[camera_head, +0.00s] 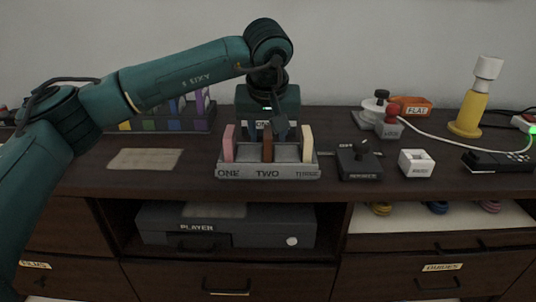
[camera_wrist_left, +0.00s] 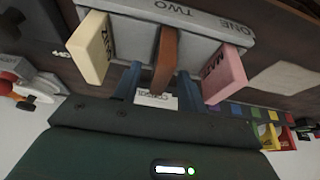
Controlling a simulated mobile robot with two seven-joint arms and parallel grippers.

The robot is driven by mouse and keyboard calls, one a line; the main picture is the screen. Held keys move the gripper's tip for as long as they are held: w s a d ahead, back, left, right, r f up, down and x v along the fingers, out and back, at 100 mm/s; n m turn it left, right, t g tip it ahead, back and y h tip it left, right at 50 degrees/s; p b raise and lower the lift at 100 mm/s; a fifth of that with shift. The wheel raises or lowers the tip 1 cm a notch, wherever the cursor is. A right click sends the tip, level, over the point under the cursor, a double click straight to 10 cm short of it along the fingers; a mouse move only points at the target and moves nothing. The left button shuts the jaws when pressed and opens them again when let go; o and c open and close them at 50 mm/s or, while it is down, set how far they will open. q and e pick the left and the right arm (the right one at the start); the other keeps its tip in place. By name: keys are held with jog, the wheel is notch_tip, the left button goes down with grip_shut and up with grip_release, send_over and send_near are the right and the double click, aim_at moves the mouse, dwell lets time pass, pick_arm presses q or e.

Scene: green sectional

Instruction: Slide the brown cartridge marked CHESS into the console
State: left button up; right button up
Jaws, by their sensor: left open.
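A brown cartridge (camera_head: 267,148) stands upright in the middle slot, marked TWO, of a grey rack (camera_head: 268,172). Its marking cannot be read. It also shows in the left wrist view (camera_wrist_left: 166,58). A pink cartridge (camera_head: 229,143) stands in slot ONE and a pale yellow one (camera_head: 307,144) in slot THREE. My left gripper (camera_wrist_left: 158,88) is open at the rack, its blue fingers on either side of the brown cartridge's line in the wrist view; contact cannot be told. A white label (camera_wrist_left: 156,101), seemingly reading CONSOLE, shows behind the rack; the console's body is mostly hidden.
A tan mat (camera_head: 145,159) lies left. A PLAYER box (camera_head: 226,229) sits on the shelf below.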

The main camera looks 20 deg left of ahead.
pick_arm(q)
jog(key=shift+w+f, duration=0.1)
jog(key=shift+f, duration=0.15)
jog(key=shift+r, duration=0.1)
grip_shut()
jog(key=shift+r, duration=0.1)
